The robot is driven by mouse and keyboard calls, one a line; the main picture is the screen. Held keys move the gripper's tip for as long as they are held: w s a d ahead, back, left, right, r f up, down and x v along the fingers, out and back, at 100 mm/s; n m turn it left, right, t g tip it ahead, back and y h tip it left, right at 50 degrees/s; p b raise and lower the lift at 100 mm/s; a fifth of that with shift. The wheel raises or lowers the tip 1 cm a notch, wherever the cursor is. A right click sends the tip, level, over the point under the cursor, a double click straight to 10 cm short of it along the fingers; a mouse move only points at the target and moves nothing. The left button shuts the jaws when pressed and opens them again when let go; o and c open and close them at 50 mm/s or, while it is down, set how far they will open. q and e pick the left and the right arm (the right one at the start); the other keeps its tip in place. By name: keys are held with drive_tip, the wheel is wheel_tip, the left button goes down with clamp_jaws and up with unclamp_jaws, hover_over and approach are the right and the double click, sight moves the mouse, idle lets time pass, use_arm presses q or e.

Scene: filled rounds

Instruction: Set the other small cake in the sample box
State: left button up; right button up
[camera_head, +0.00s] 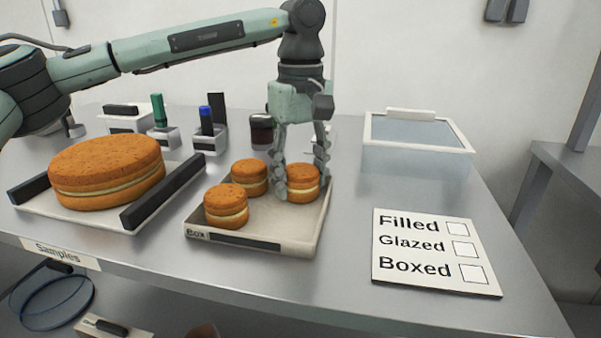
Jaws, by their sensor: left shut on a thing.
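The sample box (317,224) is a shallow pale tray with a "Box" label at the front of the table. Three small filled cakes are in it: one at the front left (226,207), one at the back left (249,178), and one at the right (304,180). My left gripper (303,182) reaches down from above and is shut on the right small cake, which is at the tray's right side. I cannot tell whether that cake rests on the tray floor. My right gripper is not in view.
A large filled cake (107,172) sits on a tray with black handles at left. Green (159,111) and blue (206,121) markers and a dark jar (262,129) stand behind. A clear lidded container (416,145) is back right. A checklist card (434,252) lies front right.

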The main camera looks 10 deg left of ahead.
sight(301, 169)
use_arm(q)
drive_tip(key=o, duration=0.5)
wheel_tip(301, 169, up, 12)
idle(0.8)
drive_tip(key=shift+r, duration=0.1)
